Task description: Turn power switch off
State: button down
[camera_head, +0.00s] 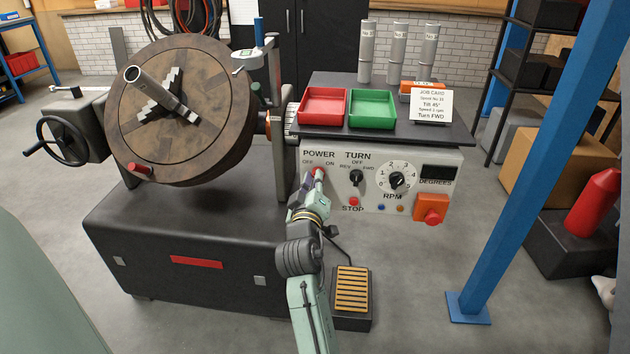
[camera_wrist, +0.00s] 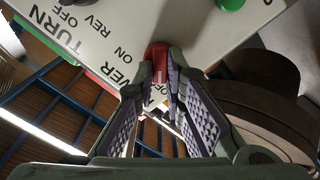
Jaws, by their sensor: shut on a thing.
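The power switch (camera_head: 319,171) is a small red knob on the front of the grey control panel (camera_head: 380,207), below the POWER label with OFF at left and ON at right. My gripper (camera_head: 316,178) reaches up to it from below. In the wrist view my gripper (camera_wrist: 155,84) has its two fingers on either side of the red power switch (camera_wrist: 157,54), shut on it. The fingers partly hide the switch, and I cannot tell whether it points to OFF or ON.
The black TURN knob (camera_head: 356,177) and red STOP button (camera_head: 353,201) are close to the right. The RPM dial (camera_head: 396,180) and orange-housed red button (camera_head: 431,210) are further right. A foot pedal (camera_head: 352,289) stands on the floor; a blue post (camera_head: 540,160) rises at right.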

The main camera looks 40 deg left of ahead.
jog(key=c, duration=1.7)
grip_release()
jog(key=shift+o, duration=0.2)
jog(key=v, duration=1.2)
